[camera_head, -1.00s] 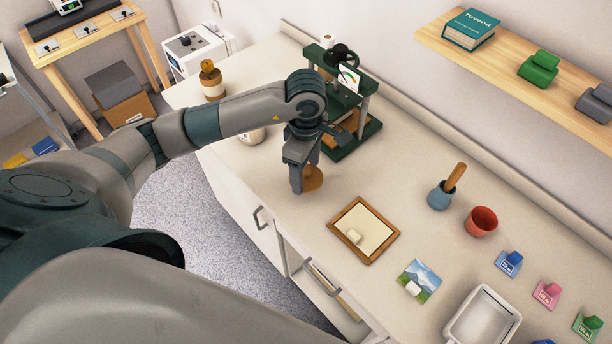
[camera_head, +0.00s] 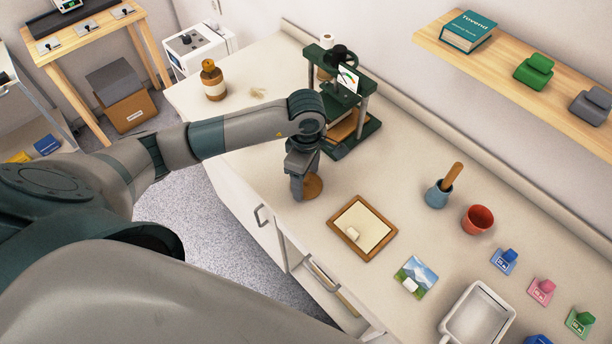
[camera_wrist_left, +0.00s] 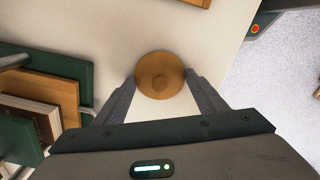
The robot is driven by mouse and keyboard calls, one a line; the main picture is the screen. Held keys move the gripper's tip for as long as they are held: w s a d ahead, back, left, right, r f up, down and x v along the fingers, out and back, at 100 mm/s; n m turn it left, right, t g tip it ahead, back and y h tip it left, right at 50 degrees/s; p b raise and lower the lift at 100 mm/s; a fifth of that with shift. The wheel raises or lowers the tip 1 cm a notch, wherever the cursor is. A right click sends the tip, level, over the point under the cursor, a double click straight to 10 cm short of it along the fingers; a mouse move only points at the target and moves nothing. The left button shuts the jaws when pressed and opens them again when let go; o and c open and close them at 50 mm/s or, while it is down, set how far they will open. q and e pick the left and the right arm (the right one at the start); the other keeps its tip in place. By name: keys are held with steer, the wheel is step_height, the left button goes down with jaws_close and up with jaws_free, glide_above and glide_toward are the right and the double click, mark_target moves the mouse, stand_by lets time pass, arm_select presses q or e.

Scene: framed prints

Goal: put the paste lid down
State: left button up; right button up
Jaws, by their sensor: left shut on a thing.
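The paste lid is a round brown wooden disc with a small knob (camera_wrist_left: 160,76); it also shows in the head view (camera_head: 314,187). My left gripper (camera_head: 305,190) points down over the pale worktop, in front of the green press. It is shut on the lid, with one finger on each side in the left wrist view (camera_wrist_left: 163,82). The lid is at or very close to the worktop; I cannot tell whether it touches. My right gripper is not in view.
The green press (camera_head: 350,140) stands just behind the gripper. A wooden frame (camera_head: 385,248) lies to the right. A brown bottle (camera_head: 213,82) stands at the back left. A blue mortar (camera_head: 438,195) and red cup (camera_head: 478,219) stand further right. The worktop's front edge is near.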

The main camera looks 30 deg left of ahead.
arm_select(q)
steer(key=o, duration=1.1)
steer(key=shift+f, duration=0.1)
steer(key=shift+c, duration=0.2)
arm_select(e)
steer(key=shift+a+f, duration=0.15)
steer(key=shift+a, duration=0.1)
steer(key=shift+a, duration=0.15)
arm_select(q)
steer(key=shift+r, duration=0.2)
steer(key=shift+r, duration=0.4)
step_height(320, 180, up, 11)
steer(key=b, duration=0.4)
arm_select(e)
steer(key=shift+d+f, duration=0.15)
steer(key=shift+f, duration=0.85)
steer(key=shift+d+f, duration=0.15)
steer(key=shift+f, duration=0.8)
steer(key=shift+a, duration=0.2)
